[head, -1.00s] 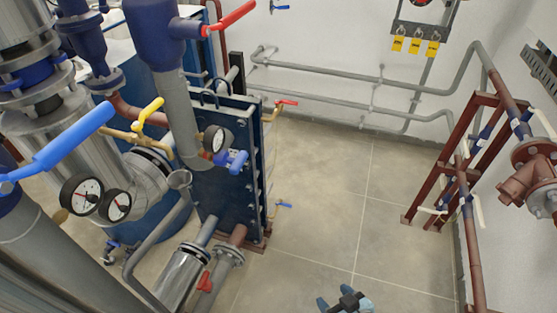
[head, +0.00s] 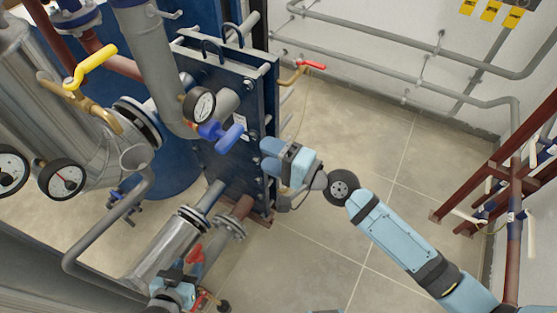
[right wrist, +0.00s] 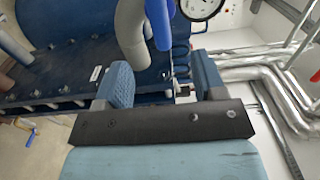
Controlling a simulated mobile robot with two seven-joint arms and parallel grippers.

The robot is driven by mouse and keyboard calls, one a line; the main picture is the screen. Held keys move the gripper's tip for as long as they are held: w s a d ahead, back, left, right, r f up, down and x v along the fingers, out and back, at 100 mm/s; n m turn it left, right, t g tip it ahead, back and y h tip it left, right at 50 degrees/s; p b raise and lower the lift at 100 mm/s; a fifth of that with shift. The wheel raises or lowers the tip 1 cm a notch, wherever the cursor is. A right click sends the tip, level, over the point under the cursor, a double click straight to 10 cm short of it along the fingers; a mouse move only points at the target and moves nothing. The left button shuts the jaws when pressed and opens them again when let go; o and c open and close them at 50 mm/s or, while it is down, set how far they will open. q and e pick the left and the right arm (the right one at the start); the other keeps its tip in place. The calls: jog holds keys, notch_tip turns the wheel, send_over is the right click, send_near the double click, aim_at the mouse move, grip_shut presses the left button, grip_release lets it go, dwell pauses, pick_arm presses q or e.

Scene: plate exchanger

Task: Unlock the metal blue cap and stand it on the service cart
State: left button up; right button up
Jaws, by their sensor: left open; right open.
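The blue cap (head: 222,135) is on the front of the plate exchanger, beside a round gauge (head: 199,105). My right gripper (head: 270,157) is open and empty, just right of the cap and apart from it in the head view. In the right wrist view a blue piece (right wrist: 160,24), which looks like the cap, shows beyond the open fingers (right wrist: 163,80). My left gripper (head: 176,283) is open at the bottom of the head view, near a red valve handle, its fingertips partly unclear. I cannot make out a service cart in these views.
The dark blue plate exchanger (head: 235,85) stands behind the cap. A yellow valve handle (head: 90,66) and a grey pipe (head: 150,60) are to the left. A red valve handle (head: 194,253) sits below. Open tiled floor (head: 330,230) lies to the right.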

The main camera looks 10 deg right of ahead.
aim_at(235, 141)
jog(key=x, duration=0.8)
jog(key=shift+a, duration=0.1)
jog(key=shift+w+a, duration=0.2)
jog(key=shift+a, duration=0.1)
jog(key=shift+c, duration=0.5)
grip_shut()
jog(key=shift+a, duration=0.1)
